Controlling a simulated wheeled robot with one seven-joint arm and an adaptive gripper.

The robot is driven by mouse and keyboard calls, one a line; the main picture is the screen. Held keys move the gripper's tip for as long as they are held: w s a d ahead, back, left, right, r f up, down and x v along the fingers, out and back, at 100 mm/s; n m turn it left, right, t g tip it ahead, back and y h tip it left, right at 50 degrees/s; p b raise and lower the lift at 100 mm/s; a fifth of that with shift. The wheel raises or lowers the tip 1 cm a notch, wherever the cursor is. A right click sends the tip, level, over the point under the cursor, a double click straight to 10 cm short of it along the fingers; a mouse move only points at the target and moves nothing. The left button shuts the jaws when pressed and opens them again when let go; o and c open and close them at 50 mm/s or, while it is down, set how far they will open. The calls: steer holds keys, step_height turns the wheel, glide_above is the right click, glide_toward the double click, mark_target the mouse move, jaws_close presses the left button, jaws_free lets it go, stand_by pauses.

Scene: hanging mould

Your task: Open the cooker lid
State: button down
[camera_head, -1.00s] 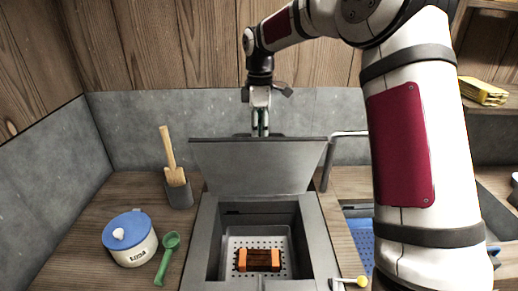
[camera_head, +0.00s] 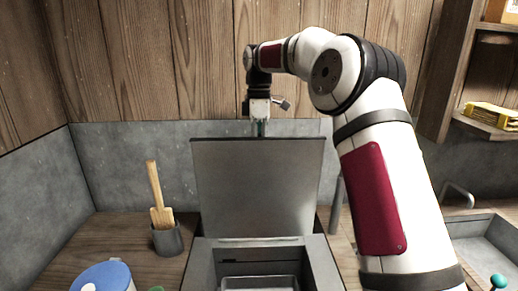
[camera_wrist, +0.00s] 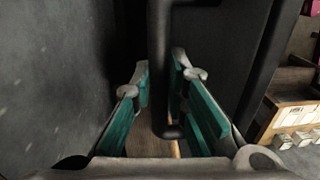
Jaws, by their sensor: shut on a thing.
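The cooker lid (camera_head: 258,188) is a flat grey panel standing nearly upright at the back of the cooker (camera_head: 215,262), so the cooker is open. My gripper (camera_head: 260,128) is at the lid's top edge, its tips partly hidden behind the lid. In the wrist view my gripper (camera_wrist: 163,100) has teal-padded fingers on both sides of a dark bar, the lid handle (camera_wrist: 160,70), and is shut on it. The inside of the cooker shows only in part at the bottom of the head view.
A grey holder (camera_head: 167,240) with a wooden spatula (camera_head: 157,190) stands left of the cooker. A blue-lidded pot (camera_head: 102,278) is at the lower left. A sink (camera_head: 485,245) is at the right, and a shelf with yellow packets (camera_head: 493,113) is above it. A grey wall is close behind the lid.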

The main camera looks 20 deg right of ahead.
steer(key=shift+w+d+f, duration=0.15)
steer(key=shift+w+d, duration=0.1)
steer(key=shift+w, duration=0.05)
steer(key=c, duration=1.9)
jaws_free()
steer(key=shift+c, duration=0.2)
steer(key=o, duration=0.4)
steer(key=shift+w+f, duration=0.1)
steer(key=shift+w, duration=0.1)
steer(key=shift+w+r, duration=0.2)
steer(key=shift+r, duration=3.6)
